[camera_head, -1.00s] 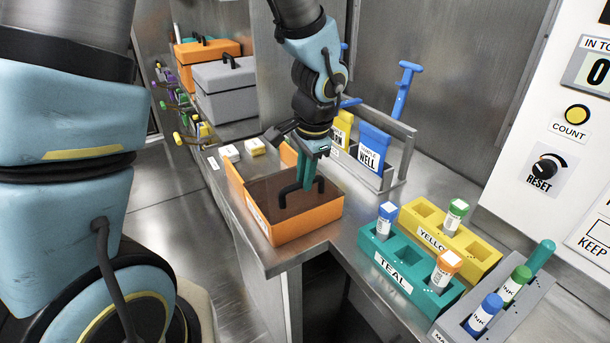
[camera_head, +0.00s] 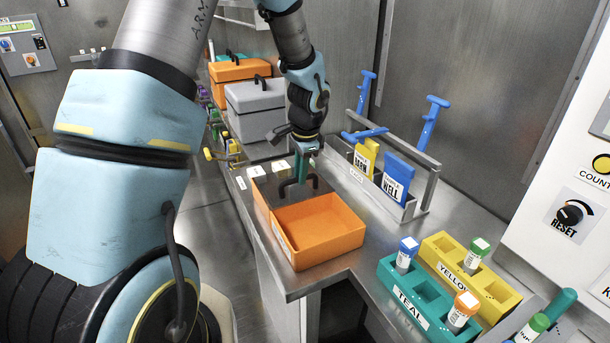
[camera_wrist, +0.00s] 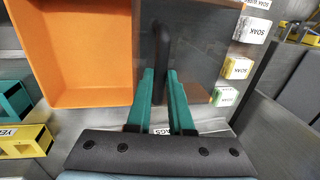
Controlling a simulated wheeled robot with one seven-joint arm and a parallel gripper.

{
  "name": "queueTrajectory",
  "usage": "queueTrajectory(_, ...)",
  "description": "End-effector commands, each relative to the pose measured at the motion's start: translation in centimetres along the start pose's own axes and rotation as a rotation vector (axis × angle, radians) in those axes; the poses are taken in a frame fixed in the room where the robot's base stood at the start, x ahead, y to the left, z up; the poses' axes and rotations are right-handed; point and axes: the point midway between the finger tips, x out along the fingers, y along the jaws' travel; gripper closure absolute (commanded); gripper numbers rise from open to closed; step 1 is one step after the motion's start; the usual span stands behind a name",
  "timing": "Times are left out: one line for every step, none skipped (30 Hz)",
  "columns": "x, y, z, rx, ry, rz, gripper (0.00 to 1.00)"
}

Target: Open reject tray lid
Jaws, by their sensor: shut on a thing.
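The reject tray (camera_head: 335,246) is an orange box at the near corner of the steel counter. Its front part lies uncovered and looks empty; the tray shows again in the wrist view (camera_wrist: 92,98). The dark see-through lid (camera_head: 268,190) lies at the back of the tray, and in the wrist view the lid (camera_wrist: 203,55) is right of the open space. My gripper (camera_head: 302,172) is shut on the lid's black handle (camera_head: 283,189). In the wrist view my teal fingers (camera_wrist: 163,82) are on either side of the handle (camera_wrist: 161,40).
Small labelled boxes (camera_wrist: 238,67) stand close beside the lid. A rack (camera_head: 408,208) with yellow and blue packs stands right of the tray. Teal (camera_head: 408,310) and yellow (camera_head: 490,288) tube racks are at the front right. Grey (camera_head: 252,112) and orange cases stand behind.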

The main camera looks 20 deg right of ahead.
Motion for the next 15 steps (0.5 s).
queueTrajectory(-0.06,-0.02,-0.14,0.0,0.004,-0.002,1.0)
queueTrajectory(-0.07,-0.01,-0.14,0.0,0.004,-0.002,1.0)
queueTrajectory(-0.07,-0.01,-0.14,0.0,0.004,-0.002,1.0)
queueTrajectory(-0.07,0.0,-0.14,0.0,0.004,-0.002,1.0)
queueTrajectory(-0.08,0.0,-0.14,0.0,0.004,-0.002,0.78)
queueTrajectory(-0.07,0.01,-0.14,0.0,0.004,-0.002,0.74)
queueTrajectory(-0.07,0.02,-0.13,0.0,0.004,-0.002,0.71)
queueTrajectory(-0.07,0.02,-0.12,0.0,0.003,-0.001,0.67)
queueTrajectory(-0.06,0.03,-0.11,0.0,0.003,-0.001,0.63)
queueTrajectory(-0.06,0.04,-0.1,0.0,0.003,-0.001,0.59)
queueTrajectory(-0.06,0.04,-0.09,0.0,0.002,-0.001,0.56)
queueTrajectory(-0.05,0.05,-0.08,0.0,0.002,-0.001,0.51)
queueTrajectory(-0.05,0.05,-0.08,0.0,0.002,-0.001,0.5)
queueTrajectory(-0.04,0.06,-0.07,0.0,0.002,-0.001,0.5)
queueTrajectory(-0.04,0.06,-0.06,0.0,0.002,-0.001,0.5)
